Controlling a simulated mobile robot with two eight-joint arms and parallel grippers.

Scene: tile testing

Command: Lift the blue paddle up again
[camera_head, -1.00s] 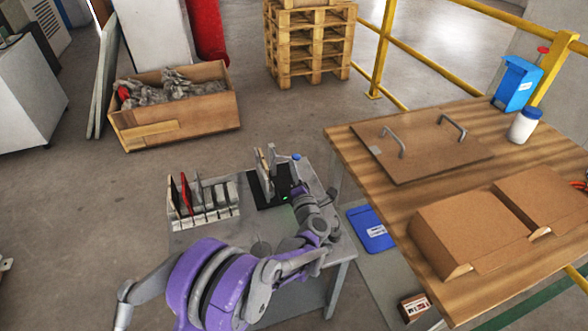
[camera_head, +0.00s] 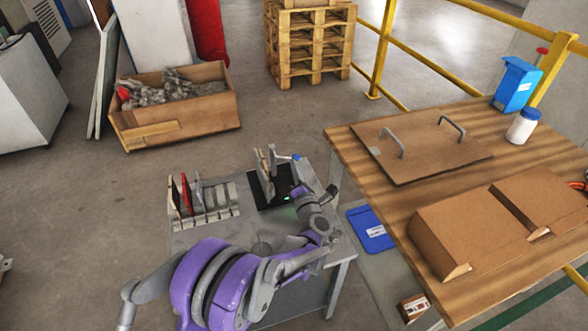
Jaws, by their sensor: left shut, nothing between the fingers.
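The blue paddle (camera_head: 296,157) is a small blue tip on a lever at the top of the testing device (camera_head: 268,172). The device stands on a black base at the back of the small grey table (camera_head: 190,239). My left arm comes in from the lower left, with purple and grey links. My left gripper (camera_head: 293,197) is shut and empty, low beside the black base and below the paddle, apart from it. Its fingertips are small and partly hidden by the wrist. My right gripper is not in view.
A rack (camera_head: 208,214) with several upright tiles, one red, stands at the left of the grey table. A wooden table (camera_head: 415,218) with cardboard boxes and a handled board stands at the right.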

